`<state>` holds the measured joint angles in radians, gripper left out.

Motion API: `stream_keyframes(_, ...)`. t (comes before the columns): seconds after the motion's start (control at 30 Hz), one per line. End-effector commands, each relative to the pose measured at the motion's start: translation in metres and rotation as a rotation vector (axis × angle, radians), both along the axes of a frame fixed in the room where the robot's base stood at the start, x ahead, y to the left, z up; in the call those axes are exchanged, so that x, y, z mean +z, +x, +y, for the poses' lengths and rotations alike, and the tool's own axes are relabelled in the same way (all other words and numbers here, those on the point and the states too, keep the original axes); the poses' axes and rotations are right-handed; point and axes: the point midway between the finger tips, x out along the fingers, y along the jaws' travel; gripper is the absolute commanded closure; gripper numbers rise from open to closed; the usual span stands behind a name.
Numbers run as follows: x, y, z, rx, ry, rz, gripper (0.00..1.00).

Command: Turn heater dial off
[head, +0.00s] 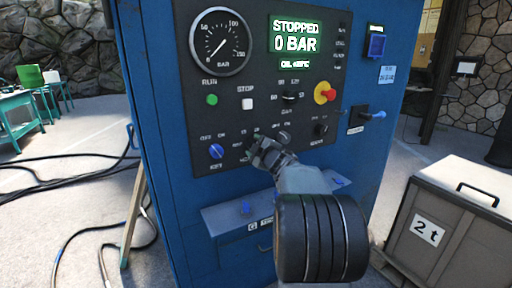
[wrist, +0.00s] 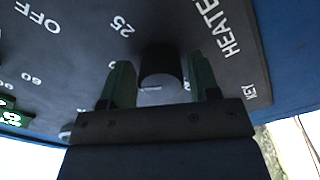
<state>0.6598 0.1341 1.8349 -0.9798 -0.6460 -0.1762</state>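A dark round dial (wrist: 160,68) stands out from the black panel in the wrist view, with the word HEATER printed to its right and 25 and OFF to its left. My gripper (wrist: 162,82) has its two green fingers on either side of this dial, with narrow gaps showing, so it looks open around it. In the head view my gripper (head: 262,152) is at the lower middle of the panel (head: 240,120) and hides the heater dial. The dial's pointer mark cannot be made out.
A blue key switch (head: 216,151) is left of my gripper, and a black knob (head: 320,129) is to its right. Above are a red and yellow emergency stop (head: 325,93), a gauge (head: 220,42) and a display (head: 296,38) reading STOPPED, 0 BAR. A crate (head: 450,225) stands right.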

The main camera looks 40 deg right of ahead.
Motion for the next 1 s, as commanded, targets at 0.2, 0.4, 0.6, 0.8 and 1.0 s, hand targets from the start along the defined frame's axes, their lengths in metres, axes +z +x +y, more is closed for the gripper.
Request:
stream_keyframes(0.2,0.000,0.000,0.000,0.000,0.000,0.000,0.31)
stream_keyframes(0.4,0.000,-0.002,0.000,0.000,0.001,0.000,0.31)
stream_keyframes(0.6,0.001,-0.027,0.003,-0.002,0.000,-0.001,0.31)
stream_keyframes(0.8,0.002,-0.069,0.009,-0.003,0.000,-0.002,0.31)
stream_keyframes(1.0,0.002,-0.105,0.014,-0.003,-0.001,-0.001,0.31)
